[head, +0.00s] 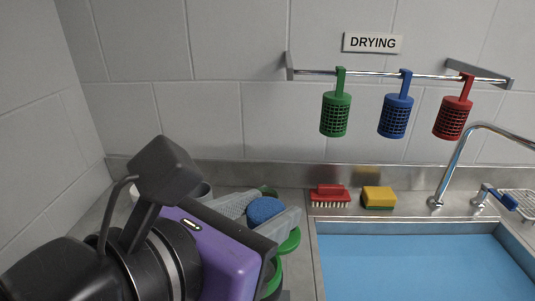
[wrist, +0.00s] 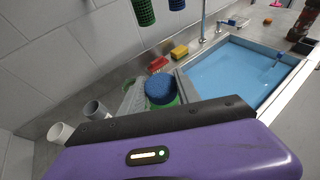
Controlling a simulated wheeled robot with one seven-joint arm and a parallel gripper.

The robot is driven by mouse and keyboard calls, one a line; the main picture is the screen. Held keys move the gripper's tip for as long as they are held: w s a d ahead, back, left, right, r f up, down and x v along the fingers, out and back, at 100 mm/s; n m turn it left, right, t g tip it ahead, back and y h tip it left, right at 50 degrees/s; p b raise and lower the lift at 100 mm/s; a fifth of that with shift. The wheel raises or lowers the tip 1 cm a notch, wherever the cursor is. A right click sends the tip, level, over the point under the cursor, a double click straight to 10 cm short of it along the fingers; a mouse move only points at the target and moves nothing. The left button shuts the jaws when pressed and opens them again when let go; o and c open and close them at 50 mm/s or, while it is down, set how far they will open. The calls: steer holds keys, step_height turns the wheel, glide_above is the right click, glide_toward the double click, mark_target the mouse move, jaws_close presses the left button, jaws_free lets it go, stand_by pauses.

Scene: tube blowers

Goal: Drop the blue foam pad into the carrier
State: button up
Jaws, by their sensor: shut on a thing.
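The round blue foam pad (head: 265,210) is between the two grey fingers of my gripper (head: 258,208), which is shut on it. The pad also shows in the wrist view (wrist: 158,87), flanked by both fingers. Green parts (head: 290,242) show below and beside the fingers, mostly hidden by my gripper; I cannot tell whether they belong to the carrier. Green (head: 336,113), blue (head: 396,115) and red (head: 453,117) mesh baskets hang from the rail; I cannot tell whether any of these is the carrier.
A red brush (head: 330,196) and a yellow sponge (head: 379,197) lie behind the blue-bottomed sink (head: 420,268). A curved faucet (head: 459,165) stands at right. A white cup (wrist: 60,132) and a grey cup (wrist: 97,110) are at left, near the wall.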

steer(key=shift+f, duration=0.8)
steer(key=o, duration=1.4)
steer(key=shift+c, duration=0.2)
steer(key=shift+s+a, duration=0.1)
steer(key=b+v, duration=0.1)
steer(key=v, duration=0.6)
steer(key=shift+s+r, duration=0.15)
steer(key=shift+s, duration=0.05)
